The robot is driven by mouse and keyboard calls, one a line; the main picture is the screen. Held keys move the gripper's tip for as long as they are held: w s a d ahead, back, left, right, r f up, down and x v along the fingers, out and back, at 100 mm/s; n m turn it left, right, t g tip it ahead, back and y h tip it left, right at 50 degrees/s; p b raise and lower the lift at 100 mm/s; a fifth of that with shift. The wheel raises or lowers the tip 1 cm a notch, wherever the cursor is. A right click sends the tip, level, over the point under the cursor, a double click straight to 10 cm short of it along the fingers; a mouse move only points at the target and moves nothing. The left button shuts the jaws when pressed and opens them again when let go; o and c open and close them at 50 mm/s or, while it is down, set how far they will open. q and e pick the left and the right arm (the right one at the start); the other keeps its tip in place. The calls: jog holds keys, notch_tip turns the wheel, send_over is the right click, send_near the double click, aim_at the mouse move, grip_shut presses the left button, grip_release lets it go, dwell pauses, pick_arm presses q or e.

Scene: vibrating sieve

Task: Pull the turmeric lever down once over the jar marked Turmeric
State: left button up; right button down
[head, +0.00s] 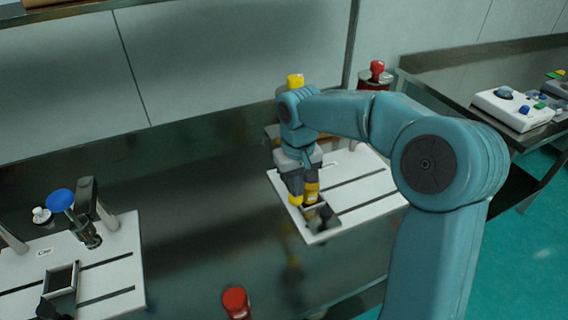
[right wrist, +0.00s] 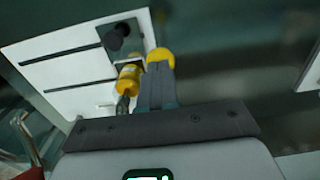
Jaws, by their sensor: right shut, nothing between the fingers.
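My right gripper (head: 297,192) is shut and empty, pointing down over the right white board (head: 372,188). A round yellow knob (right wrist: 160,58) shows at its fingertips in the right wrist view; I cannot tell whether they touch. Beside the fingers is a yellow cylinder with a pale label (right wrist: 129,76), also visible in the head view (head: 312,190); its label is unreadable. A dark square frame (head: 314,211) and a black piece (right wrist: 116,36) sit on the board by it. The gripper hides part of the lever mechanism. My left gripper is not in view.
Another white board (head: 125,262) at left has a blue knob (head: 60,199) and an empty square frame (head: 62,278). A red-topped item (head: 236,300) stands in front. Yellow (head: 295,80) and red (head: 376,68) tops rise behind my arm. A control box (head: 512,108) is at right.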

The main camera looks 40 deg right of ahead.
jog(key=shift+r, duration=0.1)
notch_tip(320, 180, up, 10)
jog(key=p, duration=0.8)
jog(key=shift+f, duration=0.25)
dwell(0.6)
